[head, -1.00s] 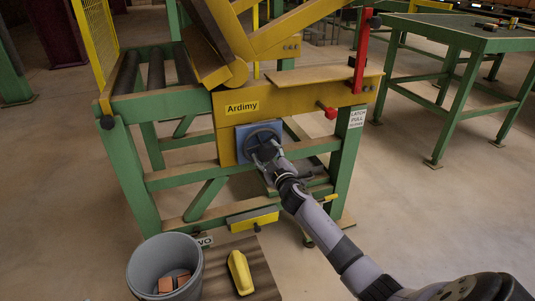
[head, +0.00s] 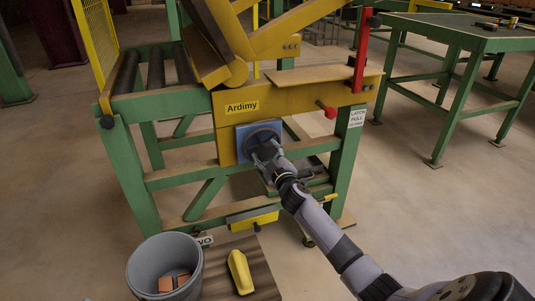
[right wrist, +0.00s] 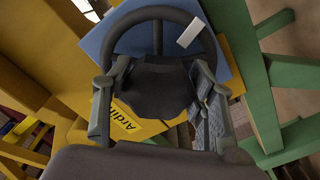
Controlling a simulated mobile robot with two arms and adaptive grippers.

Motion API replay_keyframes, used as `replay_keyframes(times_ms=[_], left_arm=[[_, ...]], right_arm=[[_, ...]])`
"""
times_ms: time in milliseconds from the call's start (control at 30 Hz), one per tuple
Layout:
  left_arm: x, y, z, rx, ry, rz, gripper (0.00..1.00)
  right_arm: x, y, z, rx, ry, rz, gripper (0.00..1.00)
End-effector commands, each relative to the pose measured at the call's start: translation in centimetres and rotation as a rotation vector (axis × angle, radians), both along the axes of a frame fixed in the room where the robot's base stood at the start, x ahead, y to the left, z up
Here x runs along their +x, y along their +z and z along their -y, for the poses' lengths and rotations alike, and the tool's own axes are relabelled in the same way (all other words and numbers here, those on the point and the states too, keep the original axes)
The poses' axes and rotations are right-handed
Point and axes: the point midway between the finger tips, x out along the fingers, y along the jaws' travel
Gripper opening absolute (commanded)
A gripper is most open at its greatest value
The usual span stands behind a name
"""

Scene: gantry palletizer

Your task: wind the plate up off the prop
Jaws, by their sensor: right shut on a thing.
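A dark round handwheel (head: 261,129) sits on a blue square plate (head: 243,141) on the front of the yellow "Ardimy" panel (head: 228,122). My right gripper (head: 266,157) is at the wheel. In the right wrist view its fingers (right wrist: 152,80) are shut on the wheel's dark centre, one on each side; the wheel rim (right wrist: 150,12) carries a white mark. Above the panel a thick yellow tilted member (head: 270,40) rises to the right from a rounded end. I cannot tell which part is the prop. My left gripper is not in view.
A red upright lever (head: 361,55) and a red knob (head: 330,112) are right of the wheel. A green table (head: 450,40) stands at right; the floor between is clear.

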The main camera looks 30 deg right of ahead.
Motion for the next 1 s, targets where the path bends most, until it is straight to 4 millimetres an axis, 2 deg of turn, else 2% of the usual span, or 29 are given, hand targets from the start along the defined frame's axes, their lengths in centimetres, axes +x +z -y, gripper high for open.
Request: replay_keyframes(times_ms=[433,467,733,1000], left_arm=[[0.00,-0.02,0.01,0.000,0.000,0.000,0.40],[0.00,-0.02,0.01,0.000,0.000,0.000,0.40],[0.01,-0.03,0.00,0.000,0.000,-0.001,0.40],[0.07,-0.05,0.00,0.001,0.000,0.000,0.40]], right_arm=[[0.02,0.01,-0.12,-0.003,0.002,0.000,0.24],[0.02,0.01,-0.12,-0.003,0.002,0.000,0.53],[0.02,0.00,-0.07,-0.001,0.001,0.000,0.71],[0.00,0.01,-0.04,0.000,0.001,0.001,0.71]])
